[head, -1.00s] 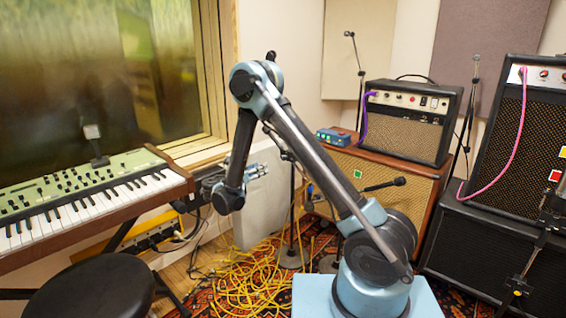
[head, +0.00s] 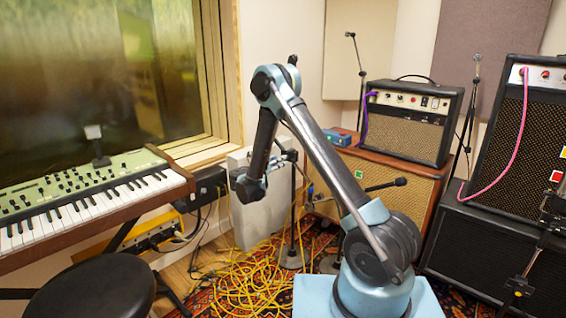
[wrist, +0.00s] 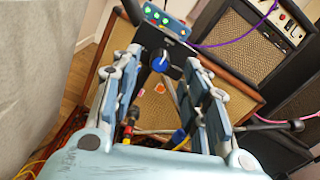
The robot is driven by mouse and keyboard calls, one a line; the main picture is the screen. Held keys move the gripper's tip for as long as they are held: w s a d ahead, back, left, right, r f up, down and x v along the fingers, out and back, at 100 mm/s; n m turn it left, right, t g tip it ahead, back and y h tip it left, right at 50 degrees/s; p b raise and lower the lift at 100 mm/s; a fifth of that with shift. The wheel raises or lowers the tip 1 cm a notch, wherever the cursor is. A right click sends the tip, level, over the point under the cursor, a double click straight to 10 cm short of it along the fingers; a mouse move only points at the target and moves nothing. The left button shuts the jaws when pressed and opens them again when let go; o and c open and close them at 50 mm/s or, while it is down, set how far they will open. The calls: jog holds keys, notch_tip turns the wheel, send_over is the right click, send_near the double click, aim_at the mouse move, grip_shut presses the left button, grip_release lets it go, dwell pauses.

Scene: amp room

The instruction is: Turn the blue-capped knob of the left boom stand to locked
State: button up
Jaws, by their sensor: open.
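The blue-capped knob (wrist: 160,64) shows in the wrist view on the dark clutch of the left boom stand. My gripper (wrist: 162,59) is open, with one finger on each side of the knob. Nothing is clamped; I cannot tell whether a finger touches the knob or its turned position. In the head view the left boom stand (head: 292,215) stands upright on a round base, and my gripper (head: 277,163) is at its clutch, partly hidden by my arm. The blue cap cannot be made out there.
A wooden speaker cabinet (head: 405,205) with an amplifier (head: 412,122) and small blue box (head: 338,137) stands behind. A microphone boom (head: 385,185) crosses its front. Yellow cable (head: 245,285) lies tangled on the floor. A keyboard (head: 80,195) and black stool (head: 85,290) are left.

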jog(key=shift+x, duration=2.25)
grip_shut()
